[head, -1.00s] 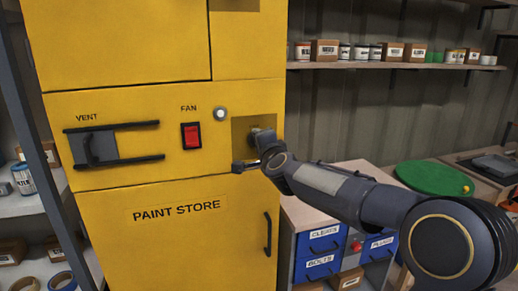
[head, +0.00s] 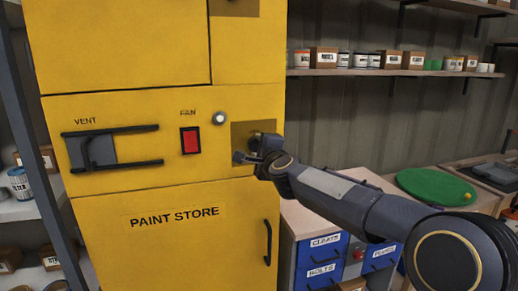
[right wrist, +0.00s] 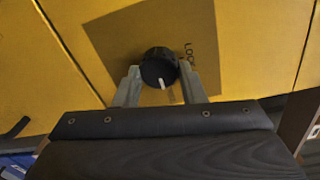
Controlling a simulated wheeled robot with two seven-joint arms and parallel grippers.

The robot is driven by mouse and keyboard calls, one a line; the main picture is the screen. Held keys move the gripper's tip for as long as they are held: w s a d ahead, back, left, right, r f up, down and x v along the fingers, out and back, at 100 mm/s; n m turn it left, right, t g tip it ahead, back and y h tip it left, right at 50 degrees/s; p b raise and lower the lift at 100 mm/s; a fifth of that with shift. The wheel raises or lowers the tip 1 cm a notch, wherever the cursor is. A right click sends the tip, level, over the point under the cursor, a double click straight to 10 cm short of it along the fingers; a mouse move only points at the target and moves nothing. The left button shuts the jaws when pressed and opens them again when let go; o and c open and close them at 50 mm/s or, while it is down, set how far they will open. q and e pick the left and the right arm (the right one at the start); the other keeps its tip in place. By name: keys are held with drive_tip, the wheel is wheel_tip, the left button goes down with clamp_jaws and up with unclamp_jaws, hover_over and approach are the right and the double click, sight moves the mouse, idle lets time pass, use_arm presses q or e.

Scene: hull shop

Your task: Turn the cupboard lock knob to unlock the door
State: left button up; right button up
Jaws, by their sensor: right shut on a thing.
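The lock knob (right wrist: 158,67) is round and black with a white pointer mark, seen in the right wrist view on a darker square patch (right wrist: 120,40) of the yellow cupboard. In that view the mark points down toward my gripper, and partly readable "LOCK" lettering (right wrist: 188,52) is at the right. My right gripper (right wrist: 160,76) has a finger on each side of the knob and is shut on it. In the head view my right gripper (head: 250,150) is at the patch and mostly hides the knob. The paint store door (head: 150,250) appears closed. My left gripper is not in view.
On the cupboard are a vent slider (head: 100,150), a red fan switch (head: 190,140), a white round button or lamp (head: 219,118) and a black door handle (head: 267,242). Blue drawers (head: 322,258) and a bench with a green disc (head: 435,186) stand at the right.

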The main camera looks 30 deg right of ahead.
drive_tip(key=o, duration=1)
drive_tip(key=shift+s, duration=0.1)
drive_tip(key=v, duration=0.7)
drive_tip(key=shift+s+a+p, duration=0.1)
drive_tip(key=shift+s+p, duration=0.2)
drive_tip(key=shift+s, duration=0.05)
